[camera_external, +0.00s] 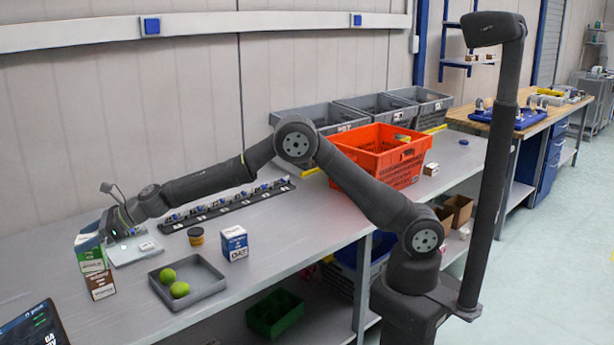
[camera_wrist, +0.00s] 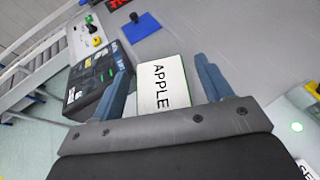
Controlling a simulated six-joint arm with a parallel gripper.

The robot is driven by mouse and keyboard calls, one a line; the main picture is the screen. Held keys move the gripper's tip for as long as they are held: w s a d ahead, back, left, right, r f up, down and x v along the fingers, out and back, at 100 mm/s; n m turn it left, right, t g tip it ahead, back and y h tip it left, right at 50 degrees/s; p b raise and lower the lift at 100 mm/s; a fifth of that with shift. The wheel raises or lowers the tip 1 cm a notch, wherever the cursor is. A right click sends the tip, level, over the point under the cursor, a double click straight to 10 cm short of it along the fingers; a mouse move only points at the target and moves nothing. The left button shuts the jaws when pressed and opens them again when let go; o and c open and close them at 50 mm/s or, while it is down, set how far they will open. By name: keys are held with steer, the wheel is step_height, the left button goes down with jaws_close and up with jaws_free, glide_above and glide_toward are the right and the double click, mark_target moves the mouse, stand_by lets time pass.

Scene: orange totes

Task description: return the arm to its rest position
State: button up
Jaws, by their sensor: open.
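My gripper (camera_external: 88,241) is at the far left of the bench in the external view, low at the top of a green and brown carton (camera_external: 98,274). In the wrist view my gripper's two blue fingers (camera_wrist: 160,62) are spread apart. A pale carton face marked APPLE (camera_wrist: 163,84) shows between them, with a gap to the right finger. I cannot tell whether the left finger touches it. My arm stretches left from its base over the bench.
A grey tray (camera_external: 205,291) with two green fruits, a blue and white box (camera_external: 234,243) and a small jar (camera_external: 196,237) stand right of the carton. An orange tote (camera_external: 372,138) stands farther back. A dark device (camera_wrist: 98,83) is left of the fingers.

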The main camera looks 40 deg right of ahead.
step_height(320, 180, up, 2)
steer(key=shift+r, duration=0.15)
steer(key=w+d+r, duration=0.5)
steer(key=d+r, duration=0.2)
steer(key=d, duration=0.4)
steer(key=s+a+f+n+g, duration=0.2)
steer(key=s+f, duration=0.4)
steer(key=s, duration=0.3)
steer(key=s+a+f+n+g, duration=0.2)
steer(key=s+a+f+g, duration=0.1)
steer(key=s+f, duration=0.4)
steer(key=shift+s+a+f+n+g+y, duration=0.15)
steer(key=shift+s+a+n+g+y, duration=0.35)
steer(key=shift+s, duration=0.55)
